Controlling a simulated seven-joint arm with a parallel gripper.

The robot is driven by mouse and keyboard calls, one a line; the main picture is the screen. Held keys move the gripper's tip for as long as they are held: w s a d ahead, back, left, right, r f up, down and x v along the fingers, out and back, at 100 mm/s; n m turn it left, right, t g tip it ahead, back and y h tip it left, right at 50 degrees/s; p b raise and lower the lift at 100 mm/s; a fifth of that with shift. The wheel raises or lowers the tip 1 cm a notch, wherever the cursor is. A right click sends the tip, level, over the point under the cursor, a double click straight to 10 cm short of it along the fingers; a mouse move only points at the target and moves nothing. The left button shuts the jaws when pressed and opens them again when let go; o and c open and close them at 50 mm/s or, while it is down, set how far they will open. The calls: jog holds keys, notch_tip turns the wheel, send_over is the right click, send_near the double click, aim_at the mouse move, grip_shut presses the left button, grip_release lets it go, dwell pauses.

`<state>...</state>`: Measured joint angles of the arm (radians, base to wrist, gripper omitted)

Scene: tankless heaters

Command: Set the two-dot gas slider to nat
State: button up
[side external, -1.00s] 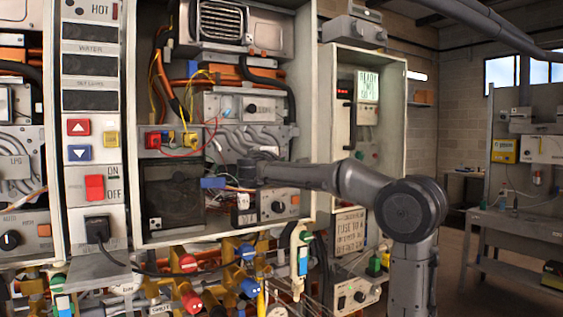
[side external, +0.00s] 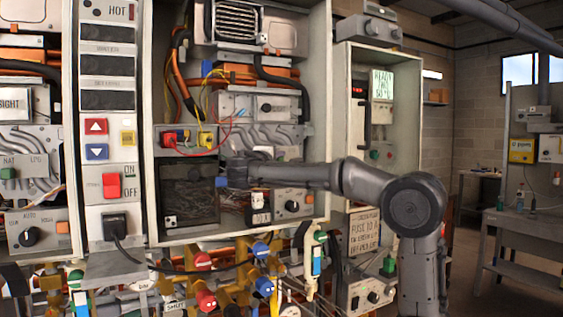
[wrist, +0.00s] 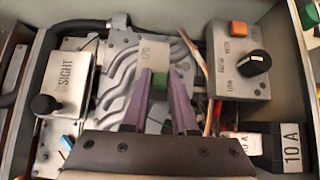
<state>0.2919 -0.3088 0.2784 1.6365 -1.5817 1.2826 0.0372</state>
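In the wrist view, a green slider knob (wrist: 160,82) sits on a grey plate (wrist: 150,52) with small lettering that looks like LPG. My gripper (wrist: 158,70) has its two purple fingers apart, one on each side of the knob. I cannot tell whether either finger touches it. In the side view my gripper (side external: 234,171) reaches into the middle heater cabinet (side external: 330,120), and its fingers and the slider there are not clear. Another green slider (side external: 8,173), marked NAT and LPG, shows in the left heater.
In the wrist view, a black selector knob (wrist: 254,62), an orange button (wrist: 238,29), loose wires (wrist: 212,118) and a SIGHT block (wrist: 70,78) surround the plate. A dark window panel (side external: 187,190) and valves below lie near my arm in the side view.

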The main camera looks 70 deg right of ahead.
jog(key=o, duration=0.4)
jog(key=shift+w, duration=0.1)
jog(key=shift+o, duration=0.2)
jog(key=shift+a, duration=0.15)
jog(key=a, duration=1.3)
jog(key=shift+a, duration=0.35)
